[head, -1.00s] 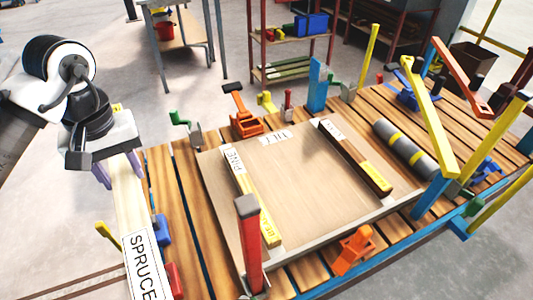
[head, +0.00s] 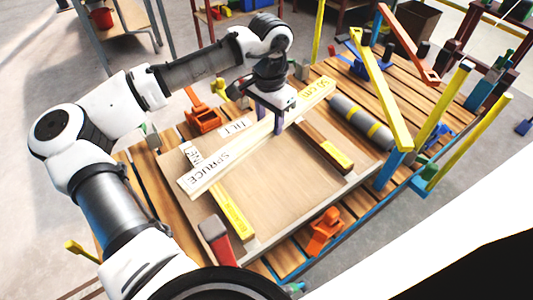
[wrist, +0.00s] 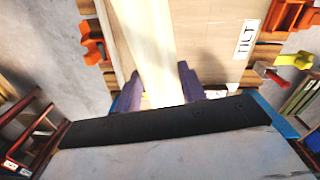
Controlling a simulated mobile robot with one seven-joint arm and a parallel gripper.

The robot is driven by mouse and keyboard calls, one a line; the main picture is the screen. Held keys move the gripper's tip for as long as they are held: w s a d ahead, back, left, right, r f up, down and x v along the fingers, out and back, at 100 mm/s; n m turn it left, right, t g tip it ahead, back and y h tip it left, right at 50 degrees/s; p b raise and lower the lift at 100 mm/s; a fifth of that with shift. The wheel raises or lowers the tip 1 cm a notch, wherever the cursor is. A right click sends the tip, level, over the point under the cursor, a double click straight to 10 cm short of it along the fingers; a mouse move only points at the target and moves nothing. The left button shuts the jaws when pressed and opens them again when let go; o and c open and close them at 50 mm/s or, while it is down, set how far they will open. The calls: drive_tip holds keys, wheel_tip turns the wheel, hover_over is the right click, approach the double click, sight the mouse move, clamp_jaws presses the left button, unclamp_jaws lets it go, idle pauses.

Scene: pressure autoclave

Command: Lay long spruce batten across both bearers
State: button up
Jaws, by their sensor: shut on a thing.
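The long pale spruce batten (head: 237,144), marked SPRUCE, runs diagonally from lower left to upper right in the head view. It also shows in the wrist view (wrist: 148,40). My gripper (head: 268,125) is shut on it right of its middle, with purple fingers on either side. The batten passes over the left bearer (head: 234,216), which has a yellow end label, and over the far part of the dark right bearer (head: 322,145). It hides part of each bearer. I cannot tell whether it touches them.
The bearers lie on a flat board (head: 275,195) on a slatted table. Yellow bars (head: 385,95) rise at the right.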

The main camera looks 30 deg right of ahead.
drive_tip(key=s+d+m, duration=0.2)
drive_tip(key=d, duration=0.3)
drive_tip(key=shift+s+a+f+b, duration=0.1)
drive_tip(key=shift+f+b, duration=4.55)
drive_tip(key=shift+f, duration=0.55)
drive_tip(key=shift+s+f+b, duration=0.1)
drive_tip(key=shift+f+b, duration=4.55)
drive_tip(key=shift+f, duration=0.5)
drive_tip(key=shift+f, duration=0.2)
drive_tip(key=o, duration=1.2)
drive_tip(key=shift+c, duration=0.2)
wheel_tip(320, 180, up, 12)
drive_tip(key=shift+r+p, duration=0.2)
drive_tip(key=shift+p, duration=0.1)
